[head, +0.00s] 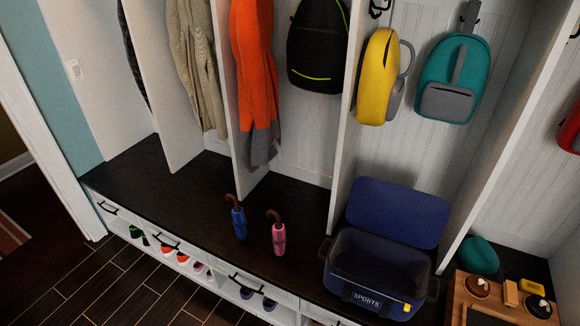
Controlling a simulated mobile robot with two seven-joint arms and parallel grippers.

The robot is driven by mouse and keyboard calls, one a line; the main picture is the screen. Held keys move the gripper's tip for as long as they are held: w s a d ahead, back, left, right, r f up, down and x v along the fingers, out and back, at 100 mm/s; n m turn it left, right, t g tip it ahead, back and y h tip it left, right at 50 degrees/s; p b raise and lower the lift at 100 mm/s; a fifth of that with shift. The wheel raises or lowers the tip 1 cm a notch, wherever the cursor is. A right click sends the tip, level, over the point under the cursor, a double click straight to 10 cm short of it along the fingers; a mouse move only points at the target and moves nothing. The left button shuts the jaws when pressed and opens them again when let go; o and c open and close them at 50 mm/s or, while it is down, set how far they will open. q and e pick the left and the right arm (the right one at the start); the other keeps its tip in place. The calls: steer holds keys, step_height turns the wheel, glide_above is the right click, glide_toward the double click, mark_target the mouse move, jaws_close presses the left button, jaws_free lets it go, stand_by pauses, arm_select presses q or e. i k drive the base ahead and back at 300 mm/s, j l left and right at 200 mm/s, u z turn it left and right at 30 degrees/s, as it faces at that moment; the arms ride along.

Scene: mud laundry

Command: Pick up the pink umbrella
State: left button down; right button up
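A pink umbrella (279,239) with a brown hooked handle at its top is on the dark bench top (190,205), near the bench's front edge. A blue umbrella (239,224) with a similar brown handle is just to its left, with a small gap between them. Neither of my grippers shows in the head view.
An open blue sports bag (378,270) sits on the bench right of the pink umbrella. White dividers rise behind; coats and backpacks, including a yellow one (376,76), hang above. Shoes sit in cubbies under the bench. The bench left of the umbrellas is clear.

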mark_target(279, 237)
steer(key=i+j, duration=0.25)
steer(key=j, duration=0.2)
steer(key=i+j+u, duration=0.15)
steer(key=j, duration=0.35)
steer(key=i+j, duration=0.3)
steer(key=j, duration=0.15)
steer(key=i+j+u, duration=0.15)
steer(key=j, duration=0.3)
steer(key=i, duration=0.1)
